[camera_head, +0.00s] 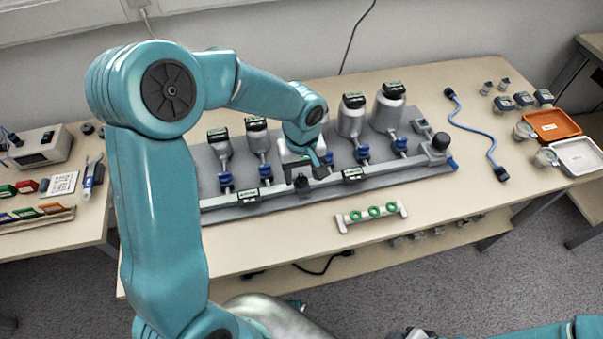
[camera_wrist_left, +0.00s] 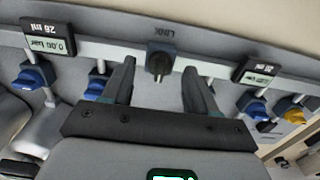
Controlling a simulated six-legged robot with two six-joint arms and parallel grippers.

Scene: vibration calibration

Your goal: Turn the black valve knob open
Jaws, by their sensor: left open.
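The black valve knob (camera_head: 302,184) sits at the middle of the manifold's front pipe, on the grey board. In the left wrist view the black knob (camera_wrist_left: 159,62) shows under a "LINK" label, its narrow handle pointing toward the camera. My left gripper (camera_head: 304,170) is over the pipe, just behind the knob in the head view. Its two dark fingers (camera_wrist_left: 158,74) are open, one on each side of the knob, with visible gaps; contact is not seen. Part of my right arm (camera_head: 540,331) shows at the bottom right edge; its jaws cannot be made out.
Blue valves (camera_head: 362,153) and small gauges (camera_head: 352,175) line the pipe near the knob. Several grey canisters (camera_head: 388,108) stand behind. A white rack with green rings (camera_head: 371,214) lies in front. A blue cable (camera_head: 475,131) and an orange tray (camera_head: 553,125) are at right.

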